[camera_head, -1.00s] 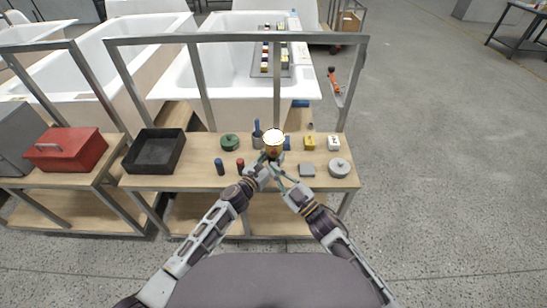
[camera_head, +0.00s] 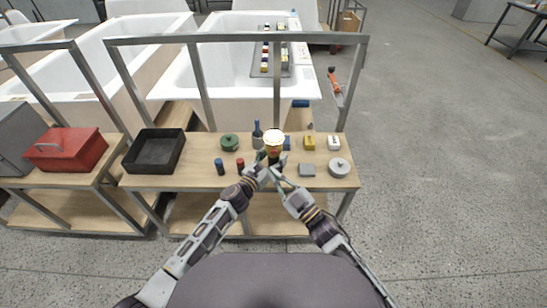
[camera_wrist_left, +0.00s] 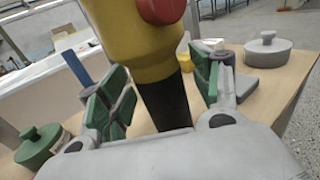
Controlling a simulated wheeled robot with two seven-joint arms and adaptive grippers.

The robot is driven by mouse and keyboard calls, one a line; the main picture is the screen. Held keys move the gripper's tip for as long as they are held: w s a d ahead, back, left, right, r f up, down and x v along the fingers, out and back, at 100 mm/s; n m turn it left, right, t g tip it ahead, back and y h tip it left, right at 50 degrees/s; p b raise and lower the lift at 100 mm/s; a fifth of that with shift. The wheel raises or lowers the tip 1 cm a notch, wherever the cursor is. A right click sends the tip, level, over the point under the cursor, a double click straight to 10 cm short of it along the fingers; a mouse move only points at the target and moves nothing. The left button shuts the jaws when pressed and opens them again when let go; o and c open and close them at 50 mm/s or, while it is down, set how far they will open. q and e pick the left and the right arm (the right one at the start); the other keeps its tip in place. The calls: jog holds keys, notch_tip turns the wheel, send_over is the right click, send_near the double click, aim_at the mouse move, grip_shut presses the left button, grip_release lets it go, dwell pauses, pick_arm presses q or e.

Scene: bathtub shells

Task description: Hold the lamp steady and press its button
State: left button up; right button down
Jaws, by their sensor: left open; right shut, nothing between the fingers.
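The lamp (camera_head: 274,139) stands on the wooden table, with a bright top. In the left wrist view its yellow body (camera_wrist_left: 140,45) carries a red button (camera_wrist_left: 161,9) and narrows to a dark lower stem (camera_wrist_left: 166,104). My left gripper (camera_wrist_left: 160,90) is open, its green-padded fingers on either side of the stem, with gaps showing. It also shows in the head view (camera_head: 266,166), close in front of the lamp. My right gripper (camera_head: 280,161) is shut and empty just front-right of the lamp. The head view is too small to tell whether it touches the button.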

pick_arm(q)
jog(key=shift+a, duration=0.1)
jog(key=v, duration=1.2)
dwell(0.6)
jog(key=shift+r, duration=0.1)
dwell(0.5)
